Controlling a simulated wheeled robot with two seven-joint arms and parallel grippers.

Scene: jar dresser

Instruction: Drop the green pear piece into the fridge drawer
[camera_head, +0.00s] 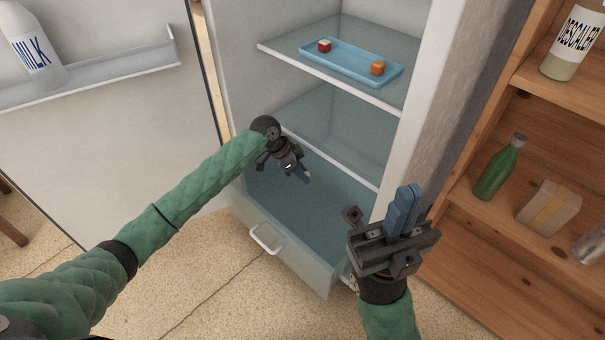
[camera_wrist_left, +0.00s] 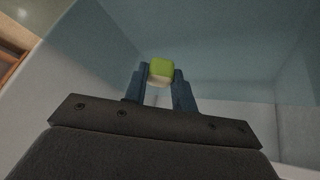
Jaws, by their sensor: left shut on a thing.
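The green pear piece (camera_wrist_left: 160,71) is a small cube with a green top and a pale side, held between the blue fingertips of my left gripper (camera_wrist_left: 159,88). In the head view my left gripper (camera_head: 304,177) points down over the open fridge drawer (camera_head: 300,262), inside its outline. The pear piece is barely visible there. The drawer is pulled out, with pale bluish walls and a white handle, and I see nothing lying in it. My right gripper (camera_head: 404,208) is empty, its blue fingers together, in front of the fridge's right side.
A blue tray (camera_head: 340,65) with a red cube (camera_head: 324,46) and an orange cube (camera_head: 377,68) sits on a fridge shelf. The open fridge door (camera_head: 120,120) holds a milk bottle (camera_head: 32,50). A wooden shelf (camera_head: 470,215) with a green bottle (camera_head: 500,168) and box (camera_head: 548,207) stands right.

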